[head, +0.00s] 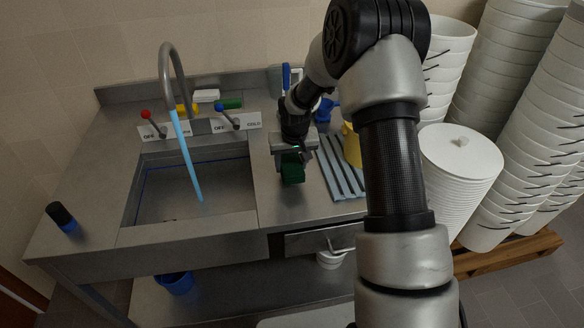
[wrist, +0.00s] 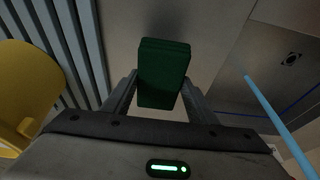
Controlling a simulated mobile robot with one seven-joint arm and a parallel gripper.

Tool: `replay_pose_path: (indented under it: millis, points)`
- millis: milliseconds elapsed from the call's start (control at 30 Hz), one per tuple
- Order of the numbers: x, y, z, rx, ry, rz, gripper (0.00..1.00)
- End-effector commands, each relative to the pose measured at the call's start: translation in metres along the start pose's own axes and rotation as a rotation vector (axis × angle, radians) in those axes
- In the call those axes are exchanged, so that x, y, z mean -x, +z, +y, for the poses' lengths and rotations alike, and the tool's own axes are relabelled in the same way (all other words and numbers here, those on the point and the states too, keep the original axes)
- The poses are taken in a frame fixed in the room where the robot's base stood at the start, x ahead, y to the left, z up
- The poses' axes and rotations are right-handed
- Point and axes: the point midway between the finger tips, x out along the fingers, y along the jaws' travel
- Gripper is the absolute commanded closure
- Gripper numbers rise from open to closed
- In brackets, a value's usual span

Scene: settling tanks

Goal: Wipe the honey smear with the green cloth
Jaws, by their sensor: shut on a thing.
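My gripper (head: 292,158) is shut on the green cloth (head: 292,173), a folded dark green block. It is over the steel counter strip between the sink and the grey ribbed rack. In the wrist view the cloth (wrist: 163,75) sits between the two fingers (wrist: 160,95). I cannot tell whether the cloth touches the counter. I can make out no honey smear in either view; the arm and gripper hide part of the counter.
Water runs from the tap (head: 178,75) into the sink (head: 150,198) on the left. A yellow cup (head: 352,146) stands on the ribbed rack (head: 338,176) to the right. Stacked white buckets (head: 458,170) stand beyond it. A dark bottle (head: 61,216) is at far left; the left counter is mostly clear.

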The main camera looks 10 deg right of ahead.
Motion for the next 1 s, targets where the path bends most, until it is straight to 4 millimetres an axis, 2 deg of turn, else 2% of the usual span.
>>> replay_pose_path:
  millis: [100, 400, 1000]
  points:
    - [0.013, -0.005, -0.001, 0.001, 0.0, 0.001, 0.68]
    - [0.036, -0.012, -0.004, -0.001, 0.0, 0.001, 0.68]
    - [0.038, -0.013, -0.004, 0.0, 0.0, 0.001, 0.68]
